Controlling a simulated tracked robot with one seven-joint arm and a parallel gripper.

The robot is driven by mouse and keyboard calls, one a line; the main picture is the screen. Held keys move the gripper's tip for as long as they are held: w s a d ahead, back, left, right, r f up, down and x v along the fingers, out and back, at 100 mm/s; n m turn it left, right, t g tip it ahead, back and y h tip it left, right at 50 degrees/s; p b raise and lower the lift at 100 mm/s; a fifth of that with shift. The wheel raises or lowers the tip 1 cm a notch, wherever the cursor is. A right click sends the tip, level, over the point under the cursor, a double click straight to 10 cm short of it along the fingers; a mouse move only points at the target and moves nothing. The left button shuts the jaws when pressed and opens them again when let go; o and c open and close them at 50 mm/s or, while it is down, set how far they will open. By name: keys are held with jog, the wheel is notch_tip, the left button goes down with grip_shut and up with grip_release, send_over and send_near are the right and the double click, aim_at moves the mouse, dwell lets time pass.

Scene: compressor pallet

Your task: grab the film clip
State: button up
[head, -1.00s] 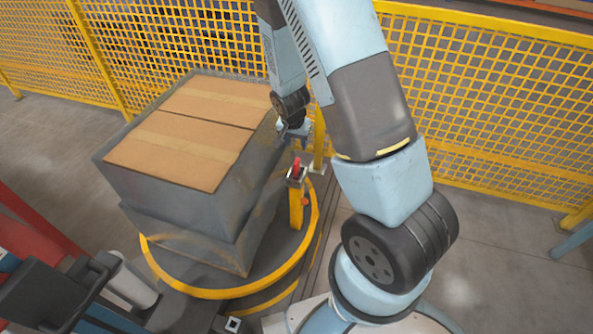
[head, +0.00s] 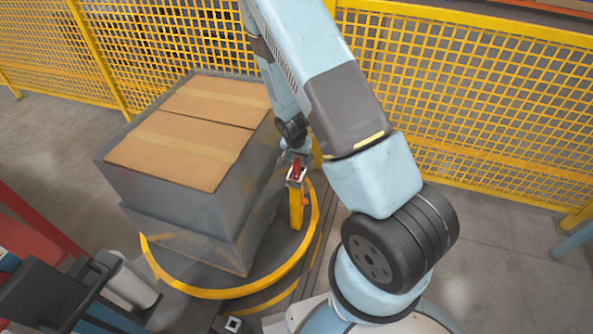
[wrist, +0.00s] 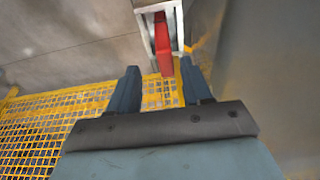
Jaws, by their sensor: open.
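The film clip (head: 296,170) is a small red piece in a pale square holder on top of a short yellow post (head: 296,209). In the wrist view the red clip (wrist: 162,45) stands at the top inside its metal frame (wrist: 178,25). My gripper (head: 296,159) is right at the holder in the head view and partly covers it. In the wrist view my gripper (wrist: 159,68) is open, and the clip's lower end shows between the two fingertips. I cannot tell whether a finger touches the clip.
A stack of brown cartons (head: 185,130) wrapped in grey film (head: 170,190) stands close left of the post, on a turntable with a yellow rim (head: 205,293). A yellow mesh fence (head: 480,100) runs behind. Floor to the right (head: 500,240) is clear.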

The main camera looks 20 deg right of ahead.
aim_at(297, 161)
jog(key=shift+a+x, duration=0.2)
jog(key=shift+x, duration=0.75)
jog(key=shift+a+x, duration=0.2)
jog(key=shift+x, duration=1.6)
jog(key=shift+w, duration=0.2)
jog(key=shift+c, duration=0.2)
grip_shut()
